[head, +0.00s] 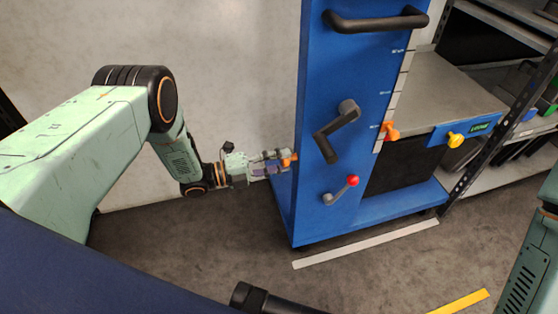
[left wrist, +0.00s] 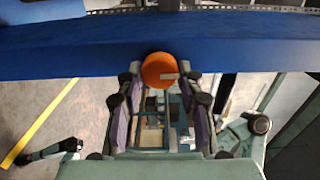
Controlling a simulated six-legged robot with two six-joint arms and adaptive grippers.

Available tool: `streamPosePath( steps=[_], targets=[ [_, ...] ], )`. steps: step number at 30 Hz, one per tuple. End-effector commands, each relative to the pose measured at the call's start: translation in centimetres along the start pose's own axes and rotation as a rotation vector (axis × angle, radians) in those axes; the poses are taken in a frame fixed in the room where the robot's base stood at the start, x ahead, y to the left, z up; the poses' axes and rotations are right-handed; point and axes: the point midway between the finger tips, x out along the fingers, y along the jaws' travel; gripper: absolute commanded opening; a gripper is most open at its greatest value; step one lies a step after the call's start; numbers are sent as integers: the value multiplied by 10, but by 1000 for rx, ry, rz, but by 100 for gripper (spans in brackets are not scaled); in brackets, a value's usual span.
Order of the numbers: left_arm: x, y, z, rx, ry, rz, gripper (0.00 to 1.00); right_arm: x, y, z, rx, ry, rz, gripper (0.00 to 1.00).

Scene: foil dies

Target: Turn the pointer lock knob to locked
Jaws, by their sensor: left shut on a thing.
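The orange knob (head: 289,158), which I take for the pointer lock knob, sits on the left side of the blue column (head: 345,75). My left gripper (head: 286,159) reaches it from the left and is shut on it. In the left wrist view the round orange knob (left wrist: 160,70) lies between the two fingertips (left wrist: 160,78), against the blue face. A small pale mark shows on its right side. An orange pointer (head: 390,131) stands at the white scale strip (head: 394,90) on the column's front. My right gripper is not in view.
The column's front carries a black handle (head: 376,20), a dark crank (head: 336,132) and a small red-knobbed lever (head: 342,190). A yellow knob (head: 456,140) is on the blue edge of the grey platform (head: 440,90). A shelf rack (head: 500,110) stands right. Floor in front is mostly clear.

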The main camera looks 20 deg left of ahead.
Motion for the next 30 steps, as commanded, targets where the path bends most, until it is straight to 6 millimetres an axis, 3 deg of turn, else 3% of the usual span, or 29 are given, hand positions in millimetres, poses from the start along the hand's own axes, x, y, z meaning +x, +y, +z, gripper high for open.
streamPosePath(
  steps=[4, 5, 12, 23, 30],
  targets=[
    [0, 0, 0, 1, -1, 1, 5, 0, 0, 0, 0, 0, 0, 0],
    [0, 0, 0, 1, -1, 1, 38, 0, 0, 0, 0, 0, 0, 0],
    [0, 0, 0, 0, -1, 0, 58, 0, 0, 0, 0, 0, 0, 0],
    [-4, 0, 0, -1, -2, 0, 58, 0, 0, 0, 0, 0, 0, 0],
    [-43, 0, 2, -2, -6, 1, 58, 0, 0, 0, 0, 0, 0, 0]
  ],
)
